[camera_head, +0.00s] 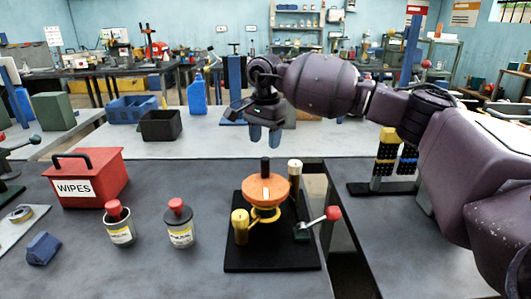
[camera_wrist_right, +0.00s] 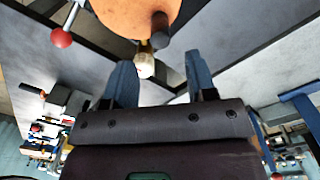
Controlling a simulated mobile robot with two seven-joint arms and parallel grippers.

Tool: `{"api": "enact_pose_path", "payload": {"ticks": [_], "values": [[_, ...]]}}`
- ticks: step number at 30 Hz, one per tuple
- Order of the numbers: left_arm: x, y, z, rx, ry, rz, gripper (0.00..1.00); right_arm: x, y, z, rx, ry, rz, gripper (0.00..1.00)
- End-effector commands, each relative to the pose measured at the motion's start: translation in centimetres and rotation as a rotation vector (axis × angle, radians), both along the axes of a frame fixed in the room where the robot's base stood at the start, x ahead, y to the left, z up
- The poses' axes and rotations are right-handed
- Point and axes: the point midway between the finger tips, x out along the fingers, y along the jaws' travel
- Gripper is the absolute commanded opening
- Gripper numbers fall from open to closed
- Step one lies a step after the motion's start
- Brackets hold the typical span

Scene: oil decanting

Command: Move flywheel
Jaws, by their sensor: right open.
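In the right wrist view the two fingers (camera_wrist_right: 160,72) are spread. The flywheel's underside is mostly hidden in the head view. My left gripper is not in view.
Two red-topped cans (camera_head: 120,232) (camera_head: 180,224) and a red wipes box (camera_head: 88,178) stand left. A gap separates this bench from the right-hand one.

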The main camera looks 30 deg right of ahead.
Motion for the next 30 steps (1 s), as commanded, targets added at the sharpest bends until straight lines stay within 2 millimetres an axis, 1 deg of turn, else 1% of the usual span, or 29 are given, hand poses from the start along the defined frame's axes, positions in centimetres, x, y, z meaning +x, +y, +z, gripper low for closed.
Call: {"api": "enact_pose_path", "payload": {"ticks": [1, 3, 9, 26, 30], "values": [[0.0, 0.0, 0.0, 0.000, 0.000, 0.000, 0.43, 0.0, 0.0, 0.9, 0.001, -0.003, 0.000, 0.51], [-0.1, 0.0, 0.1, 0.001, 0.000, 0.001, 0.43, 0.0, 0.0, 1.6, 0.000, -0.001, 0.000, 0.51], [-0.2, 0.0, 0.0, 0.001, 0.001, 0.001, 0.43, 0.0, 0.0, 2.6, 0.000, 0.000, 0.000, 0.51], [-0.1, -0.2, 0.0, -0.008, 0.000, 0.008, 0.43, 0.0, 0.0, 2.6, 0.000, 0.001, 0.000, 0.51], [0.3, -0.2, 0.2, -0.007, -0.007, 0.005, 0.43, 0.0, 0.0, 2.6, 0.000, 0.001, 0.000, 0.51]]}}
